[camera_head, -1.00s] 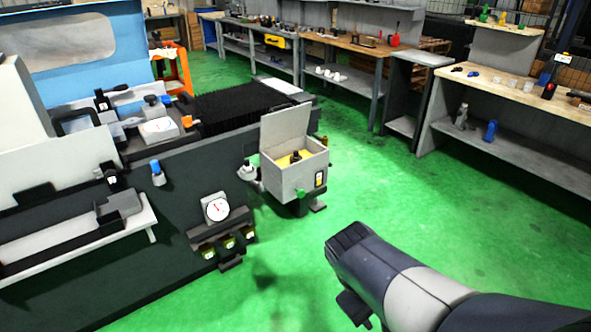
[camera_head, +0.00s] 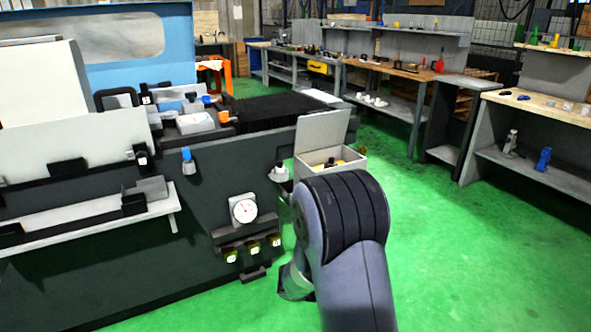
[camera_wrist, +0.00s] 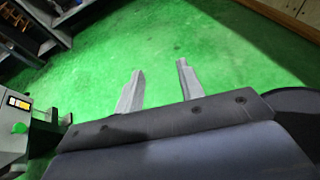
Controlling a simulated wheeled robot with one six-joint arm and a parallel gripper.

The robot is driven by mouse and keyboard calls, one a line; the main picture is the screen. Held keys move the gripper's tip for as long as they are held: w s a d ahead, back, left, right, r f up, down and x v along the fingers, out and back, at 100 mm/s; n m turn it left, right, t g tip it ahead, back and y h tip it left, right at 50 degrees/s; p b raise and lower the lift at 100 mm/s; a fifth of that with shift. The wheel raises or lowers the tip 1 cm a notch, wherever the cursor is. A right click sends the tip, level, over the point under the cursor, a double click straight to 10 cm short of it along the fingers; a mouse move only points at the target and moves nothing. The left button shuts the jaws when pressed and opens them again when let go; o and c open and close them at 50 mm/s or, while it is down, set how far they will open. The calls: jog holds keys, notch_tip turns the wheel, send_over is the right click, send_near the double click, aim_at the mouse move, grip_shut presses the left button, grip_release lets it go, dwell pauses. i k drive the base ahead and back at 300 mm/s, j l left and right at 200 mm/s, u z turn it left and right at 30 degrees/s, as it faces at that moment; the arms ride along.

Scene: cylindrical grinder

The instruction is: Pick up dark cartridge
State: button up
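I cannot tell for sure which thing is the dark cartridge. A small dark upright piece (camera_head: 331,162) stands in the open grey box (camera_head: 313,156), on a yellow layer. My arm hides the lower part of this box in the head view. Part of what looks like the same box, with a green knob and a yellow label, shows at the left edge of the wrist view (camera_wrist: 14,143). My gripper (camera_wrist: 160,67) is open and empty, its two fingers apart over bare green floor. Its fingers are not visible in the head view.
The dark machine front (camera_head: 100,265) fills the left, with a round gauge (camera_head: 243,209) and several small yellow-labelled items (camera_head: 253,247) on a rack below it. Workbenches (camera_head: 530,108) stand along the back and right. The green floor (camera_head: 450,260) at right is free.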

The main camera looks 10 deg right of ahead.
aim_at(331, 161)
jog(key=i+l+u, duration=0.6)
jog(key=l+u, duration=0.15)
jog(key=i+l+u, duration=0.25)
jog(key=l, duration=0.2)
jog(key=l+u, duration=0.5)
jog(key=l, duration=0.25)
jog(key=i+l, duration=0.1)
jog(key=l, duration=0.45)
jog(key=i+l, duration=0.1)
jog(key=l, duration=0.5)
jog(key=i+l, duration=0.15)
jog(key=l, duration=0.4)
